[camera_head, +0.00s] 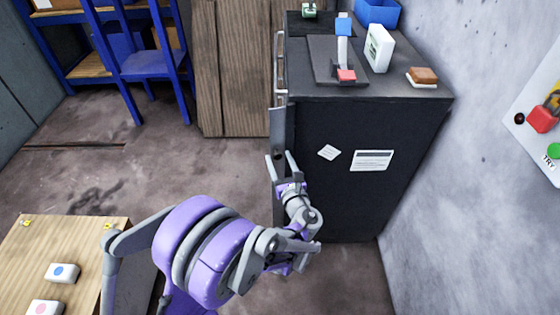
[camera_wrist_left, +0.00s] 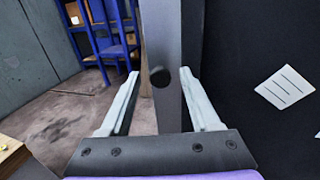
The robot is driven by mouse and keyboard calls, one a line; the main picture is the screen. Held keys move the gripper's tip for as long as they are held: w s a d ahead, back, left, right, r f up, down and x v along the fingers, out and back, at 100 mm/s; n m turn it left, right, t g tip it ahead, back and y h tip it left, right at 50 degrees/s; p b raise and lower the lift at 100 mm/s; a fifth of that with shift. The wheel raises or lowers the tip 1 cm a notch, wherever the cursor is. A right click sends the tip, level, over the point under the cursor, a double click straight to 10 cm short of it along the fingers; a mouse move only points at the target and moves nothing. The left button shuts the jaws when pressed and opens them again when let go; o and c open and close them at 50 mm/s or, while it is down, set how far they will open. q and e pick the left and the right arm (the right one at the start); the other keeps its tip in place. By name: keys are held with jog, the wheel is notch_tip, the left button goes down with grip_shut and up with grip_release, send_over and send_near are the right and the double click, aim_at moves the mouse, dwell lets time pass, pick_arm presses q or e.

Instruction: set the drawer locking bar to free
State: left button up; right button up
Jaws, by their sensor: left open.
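The drawer locking bar (camera_head: 278,128) is a grey upright strip along the left edge of the dark cabinet (camera_head: 330,200). In the left wrist view the bar (camera_wrist_left: 163,40) runs down the middle and carries a round dark knob (camera_wrist_left: 159,77). My left gripper (camera_head: 279,158) is at the lower part of the bar. Its fingers are open, one on each side of the bar in the left wrist view (camera_wrist_left: 159,75); I cannot tell whether either touches it. The gripper hides the bar's lower end in the head view. My right gripper is not in view.
On the cabinet top stand a lever unit (camera_head: 343,60), a white box (camera_head: 379,48), a brown-and-white block (camera_head: 422,76) and a blue bin (camera_head: 377,11). A wooden table (camera_head: 50,240) is at lower left. A wall panel (camera_head: 535,120) is at right. The floor left of the cabinet is clear.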

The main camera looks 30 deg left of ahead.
pick_arm(q)
grip_shut()
jog(key=shift+d, duration=0.1)
dwell(0.3)
jog(key=shift+w+d+n+g+y, duration=0.2)
jog(key=shift+d+n+g+y, duration=0.15)
jog(key=shift+n+g+y, duration=0.5)
jog(key=shift+w+d+n+g+y, duration=0.2)
jog(key=shift+d+n+g+y, duration=0.2)
jog(key=shift+n+g, duration=0.45)
jog(key=shift+w+d+n+g+y, duration=0.35)
jog(key=shift+n+g, duration=0.4)
jog(key=shift+g, duration=0.5)
jog(key=shift+w+d+n+g+y, duration=0.15)
jog(key=shift+n+g+y, duration=0.4)
jog(key=shift+g, duration=0.75)
jog(key=shift+w+d+n+g+y, duration=0.2)
jog(key=shift+w+n+g+y, duration=0.1)
jog(key=shift+n+g, duration=0.8)
jog(key=shift+g, duration=0.25)
